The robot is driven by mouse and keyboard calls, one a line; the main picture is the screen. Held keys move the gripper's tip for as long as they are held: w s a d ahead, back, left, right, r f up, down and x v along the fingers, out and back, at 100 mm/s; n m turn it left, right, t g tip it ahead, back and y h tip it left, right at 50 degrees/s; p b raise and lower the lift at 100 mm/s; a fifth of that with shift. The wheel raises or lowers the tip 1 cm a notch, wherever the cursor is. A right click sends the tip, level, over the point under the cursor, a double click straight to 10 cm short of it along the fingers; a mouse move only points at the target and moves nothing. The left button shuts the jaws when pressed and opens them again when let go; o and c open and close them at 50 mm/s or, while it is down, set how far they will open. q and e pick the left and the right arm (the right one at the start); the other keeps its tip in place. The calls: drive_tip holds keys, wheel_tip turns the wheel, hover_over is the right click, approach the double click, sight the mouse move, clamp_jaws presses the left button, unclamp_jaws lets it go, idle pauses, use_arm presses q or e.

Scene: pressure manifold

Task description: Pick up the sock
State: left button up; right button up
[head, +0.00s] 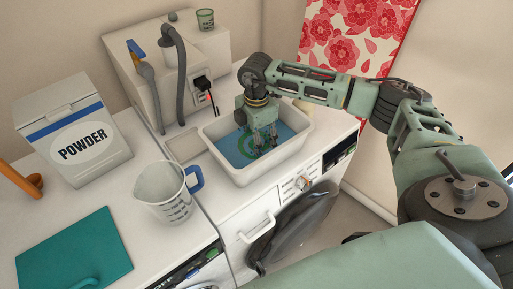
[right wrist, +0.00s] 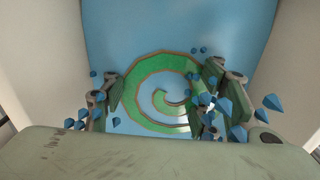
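My right gripper (head: 262,136) points down into a white basin (head: 212,133) with a blue inside. In the right wrist view its two fingers (right wrist: 165,103) stand apart, with nothing held between them. A green spiral shape with a brown edge (right wrist: 128,95) shows on the blue surface between and beyond the fingers. Part of it also shows in the head view (head: 243,146), beside the gripper. I cannot tell whether this is a sock or a pattern, and no other sock is clear. Small blue drop-like pieces (right wrist: 272,101) surround the fingers. My left gripper is out of view.
A measuring jug (head: 165,190) stands left of the basin. A powder box (head: 75,140) and a teal board (head: 75,252) are farther left. A grey hose (head: 181,75) and socket (head: 201,84) are behind. A dark round door (head: 298,225) hangs open below.

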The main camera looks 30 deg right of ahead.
drive_tip(key=c, duration=0.4)
drive_tip(key=shift+c, duration=0.2)
drive_tip(key=shift+r, duration=0.15)
